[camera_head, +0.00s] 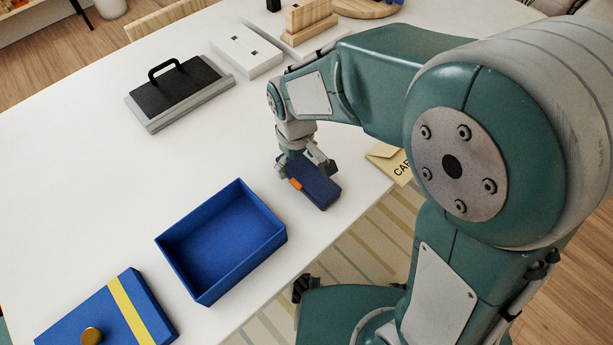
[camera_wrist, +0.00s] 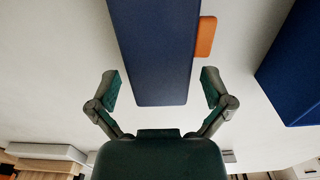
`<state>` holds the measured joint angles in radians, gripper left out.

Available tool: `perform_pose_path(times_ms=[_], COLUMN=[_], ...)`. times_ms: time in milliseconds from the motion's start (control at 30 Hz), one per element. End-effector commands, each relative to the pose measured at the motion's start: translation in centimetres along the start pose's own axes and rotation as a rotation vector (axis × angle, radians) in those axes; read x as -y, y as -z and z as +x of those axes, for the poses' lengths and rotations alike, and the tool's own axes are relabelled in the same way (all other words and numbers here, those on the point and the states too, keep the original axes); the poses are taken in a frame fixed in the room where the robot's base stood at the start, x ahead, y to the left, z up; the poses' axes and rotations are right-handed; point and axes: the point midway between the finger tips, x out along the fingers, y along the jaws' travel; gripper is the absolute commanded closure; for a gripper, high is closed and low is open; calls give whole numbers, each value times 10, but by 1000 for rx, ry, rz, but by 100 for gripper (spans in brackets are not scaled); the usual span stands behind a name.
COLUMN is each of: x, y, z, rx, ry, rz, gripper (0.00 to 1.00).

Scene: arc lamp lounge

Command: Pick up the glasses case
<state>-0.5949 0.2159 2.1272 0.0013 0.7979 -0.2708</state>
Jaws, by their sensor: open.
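The glasses case is a long dark blue case (camera_head: 319,188) with an orange tab (camera_head: 295,184) on its side. It lies on the white table near the front edge. My gripper (camera_head: 306,172) is over the case's far end. In the wrist view the case (camera_wrist: 154,55) runs up from between the open fingers, and its orange tab (camera_wrist: 206,37) sticks out on the right. The two fingers of my gripper (camera_wrist: 161,90) are apart, one on each side of the case, with gaps showing. Part of the case is hidden behind my gripper in the head view.
An open blue box (camera_head: 222,240) stands left of the case; its wall also shows in the wrist view (camera_wrist: 292,65). A blue lid with a yellow stripe (camera_head: 126,295) lies front left. A tan envelope (camera_head: 391,162) is close by on the right. The table's left middle is clear.

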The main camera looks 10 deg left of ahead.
Motion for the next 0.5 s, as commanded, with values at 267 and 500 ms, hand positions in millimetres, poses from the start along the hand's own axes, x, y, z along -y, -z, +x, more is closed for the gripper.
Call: perform_pose_path(times_ms=[267, 500], x=[0, 0], y=[0, 0], z=[7, 7], rx=[-2, -1], ry=[0, 0], rz=[0, 0], gripper=[0, 73])
